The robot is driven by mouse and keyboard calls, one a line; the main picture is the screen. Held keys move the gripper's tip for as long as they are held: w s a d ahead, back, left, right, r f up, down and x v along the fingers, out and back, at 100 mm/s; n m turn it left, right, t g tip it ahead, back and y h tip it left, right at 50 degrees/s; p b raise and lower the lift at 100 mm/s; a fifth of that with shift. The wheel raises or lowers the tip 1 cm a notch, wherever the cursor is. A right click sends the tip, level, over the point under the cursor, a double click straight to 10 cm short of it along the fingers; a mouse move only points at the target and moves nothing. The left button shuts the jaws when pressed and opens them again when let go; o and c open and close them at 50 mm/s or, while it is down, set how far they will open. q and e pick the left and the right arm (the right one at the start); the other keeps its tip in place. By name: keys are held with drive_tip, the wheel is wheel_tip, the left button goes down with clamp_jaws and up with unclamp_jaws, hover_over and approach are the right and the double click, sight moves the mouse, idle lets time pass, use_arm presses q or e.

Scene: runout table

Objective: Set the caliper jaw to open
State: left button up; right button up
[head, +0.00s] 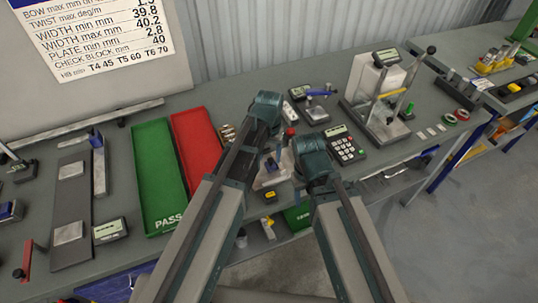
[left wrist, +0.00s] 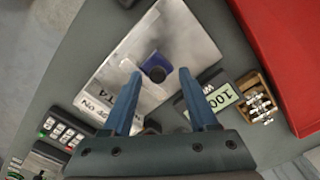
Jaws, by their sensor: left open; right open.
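I cannot pick out the caliper with certainty. A pale metal plate with printed lettering (left wrist: 190,45) lies under my left gripper (left wrist: 160,74). A dark blue block (left wrist: 150,61) with a black round knob sits on that plate. In the left wrist view the two blue fingers are apart, on either side of the knob, with nothing seen held. Whether they touch the block cannot be told. The plate also shows in the head view (head: 262,181), partly hidden by my left arm. My right gripper (head: 312,152) is right of the plate; its fingertips are hidden.
A red tray (head: 196,140) and a green tray (head: 156,170) lie left of my left arm. A dark display (left wrist: 217,99) and a wooden block with pins (left wrist: 258,97) lie beside the plate. A keypad device (head: 345,145) and a stand (head: 378,105) are on the right.

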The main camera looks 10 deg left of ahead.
sight(269, 160)
use_arm(q)
wheel_tip(269, 160, up, 13)
drive_tip(key=p, duration=1.2)
use_arm(e)
wheel_tip(269, 160, up, 13)
